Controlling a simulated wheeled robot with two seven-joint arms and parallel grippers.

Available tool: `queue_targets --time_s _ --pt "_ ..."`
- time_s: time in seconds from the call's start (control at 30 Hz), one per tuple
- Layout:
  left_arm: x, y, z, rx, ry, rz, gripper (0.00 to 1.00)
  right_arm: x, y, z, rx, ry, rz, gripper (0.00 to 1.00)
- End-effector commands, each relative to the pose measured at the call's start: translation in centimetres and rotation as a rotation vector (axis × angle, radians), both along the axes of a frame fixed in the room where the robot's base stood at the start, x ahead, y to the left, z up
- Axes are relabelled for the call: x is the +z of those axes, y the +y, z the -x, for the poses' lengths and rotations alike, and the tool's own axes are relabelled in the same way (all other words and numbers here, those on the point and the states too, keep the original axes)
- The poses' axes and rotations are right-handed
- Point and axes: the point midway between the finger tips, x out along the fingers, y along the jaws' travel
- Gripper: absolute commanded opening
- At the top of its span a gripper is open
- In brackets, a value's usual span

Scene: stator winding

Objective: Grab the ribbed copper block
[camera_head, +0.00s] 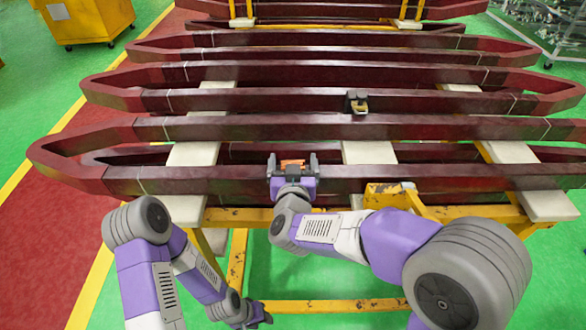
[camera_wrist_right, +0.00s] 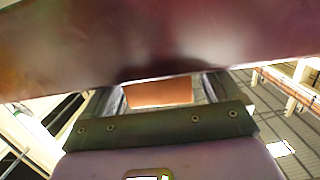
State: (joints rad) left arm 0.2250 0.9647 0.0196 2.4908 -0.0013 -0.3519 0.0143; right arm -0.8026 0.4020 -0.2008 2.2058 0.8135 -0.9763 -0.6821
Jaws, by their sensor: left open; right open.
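An orange-copper block (camera_head: 292,164) shows between the fingers of my right gripper (camera_head: 293,160), by the near dark-red coil bars. Its ribs cannot be made out. In the right wrist view the copper block (camera_wrist_right: 160,92) also sits between the two fingers, just below a dark-red bar that covers the top of the picture. The right gripper is open around it; whether the fingers touch it cannot be told. My left gripper (camera_head: 262,316) is low at the bottom of the head view, below the yellow frame, open and apart from the block.
Several long dark-red coils (camera_head: 340,180) lie across white pads (camera_head: 369,153) on a yellow frame (camera_head: 255,216). A small black and yellow item (camera_head: 357,102) sits on a bar farther back. A yellow bin (camera_head: 88,20) stands at the upper left.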

Motion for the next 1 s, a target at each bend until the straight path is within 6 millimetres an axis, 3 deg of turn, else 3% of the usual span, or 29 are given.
queue_targets --time_s 0.3,0.73,1.0 --pt "-0.08 -0.01 -0.02 0.000 0.000 0.000 0.43 -0.08 0.00 -0.76 0.001 0.001 0.000 0.91" --pt "-0.07 0.00 -0.03 0.000 -0.001 0.000 0.43 -0.10 0.01 -0.72 0.001 0.001 0.000 0.25" --pt "0.03 0.00 -0.02 0.000 -0.001 0.000 0.43 0.22 0.02 -0.74 0.001 -0.002 -0.001 0.21"
